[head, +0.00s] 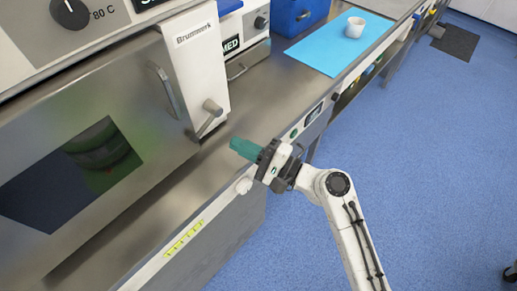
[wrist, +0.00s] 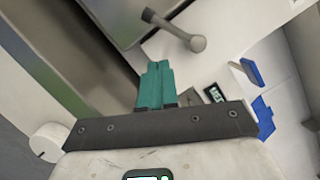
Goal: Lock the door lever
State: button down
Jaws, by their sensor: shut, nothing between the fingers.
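The door lever (head: 209,119) is a grey metal handle with a round knob end, on the white front panel (head: 196,60) of the machine marked Brunnen or similar. It slants from the knob at upper right to lower left in the head view. In the wrist view the lever (wrist: 174,30) lies above my fingertips, its knob to the right. My gripper (head: 236,144) has teal fingers, shut and empty, to the lower right of the lever and apart from it. The shut fingers also show in the wrist view (wrist: 156,75).
The steel door (head: 130,75) with a dark window is left of the lever, with a curved bar handle (head: 165,88). A blue mat (head: 335,45) with a white cup (head: 355,27) lies further along the bench. Blue floor is open at right.

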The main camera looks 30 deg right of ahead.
aim_at(201, 134)
jog(key=a, duration=0.1)
jog(key=w+a+r+p, duration=0.1)
jog(key=w+a, duration=0.1)
jog(key=shift+w+a+r+p, duration=0.2)
jog(key=shift+r+p, duration=0.1)
jog(key=shift+p, duration=0.05)
jog(key=shift+w+a+r+p, duration=0.2)
jog(key=shift+a+p, duration=0.1)
jog(key=shift+a, duration=0.5)
jog(key=m, duration=0.1)
jog(key=a+r+m+t, duration=0.1)
jog(key=m, duration=0.1)
jog(key=shift+s+r+m+p, duration=0.15)
jog(key=shift+m+p, duration=0.15)
jog(key=shift+p, duration=0.05)
jog(key=shift+d, duration=0.1)
